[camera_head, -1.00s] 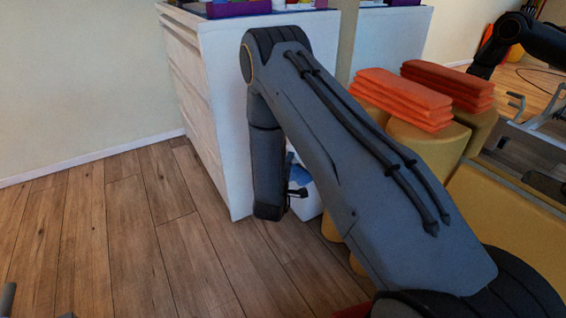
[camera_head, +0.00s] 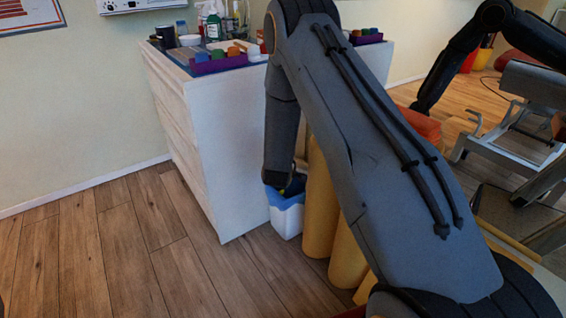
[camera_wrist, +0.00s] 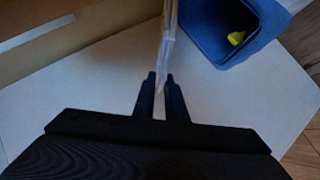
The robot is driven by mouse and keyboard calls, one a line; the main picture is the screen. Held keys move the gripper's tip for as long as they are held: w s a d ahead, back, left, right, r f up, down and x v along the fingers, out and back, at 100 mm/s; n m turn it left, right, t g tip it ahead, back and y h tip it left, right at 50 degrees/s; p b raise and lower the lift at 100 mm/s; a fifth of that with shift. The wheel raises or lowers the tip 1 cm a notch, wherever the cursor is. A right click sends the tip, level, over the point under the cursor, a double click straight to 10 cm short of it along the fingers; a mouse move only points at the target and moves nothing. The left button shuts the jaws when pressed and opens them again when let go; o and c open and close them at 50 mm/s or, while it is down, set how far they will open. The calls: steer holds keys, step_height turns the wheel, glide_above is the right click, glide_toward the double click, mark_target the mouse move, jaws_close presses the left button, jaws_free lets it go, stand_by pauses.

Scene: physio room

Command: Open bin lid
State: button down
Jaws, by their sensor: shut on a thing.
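The bin (camera_head: 287,217) is white with a blue upper part and stands on the floor beside the white cabinet, partly behind my arm. In the wrist view its blue-lined mouth (camera_wrist: 208,35) is uncovered, with a small yellow item (camera_wrist: 236,38) inside. My gripper (camera_wrist: 160,82) is shut on a thin pale panel, seen edge-on, which looks like the bin lid (camera_wrist: 168,35). The panel stands left of the bin's mouth. Where it joins the bin is not clear. In the head view my arm hides most of the gripper and the lid.
The white cabinet (camera_head: 232,140) stands close to the left, with bottles and a purple tray (camera_head: 213,66) on top. Tan rolls (camera_head: 320,210) stand close to the right of the bin. A grey metal frame (camera_head: 500,140) is farther right. The wood floor (camera_head: 110,240) at left is clear.

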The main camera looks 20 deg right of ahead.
steer(key=shift+w+d+r+p, duration=0.2)
steer(key=shift+d+r+p, duration=0.25)
steer(key=shift+d+r, duration=0.15)
steer(key=shift+w+d+r+p, duration=0.15)
steer(key=shift+d+r+p, duration=0.25)
steer(key=shift+d+r, duration=0.2)
steer(key=c, duration=1.9)
jaws_free()
steer(key=shift+d, duration=0.1)
steer(key=shift+s+a+r, duration=0.25)
steer(key=shift+s, duration=0.1)
steer(key=p+v, duration=0.1)
steer(key=v, duration=0.5)
steer(key=shift+s+r+p, duration=0.2)
steer(key=shift+s+p, duration=0.15)
steer(key=shift+s, duration=0.05)
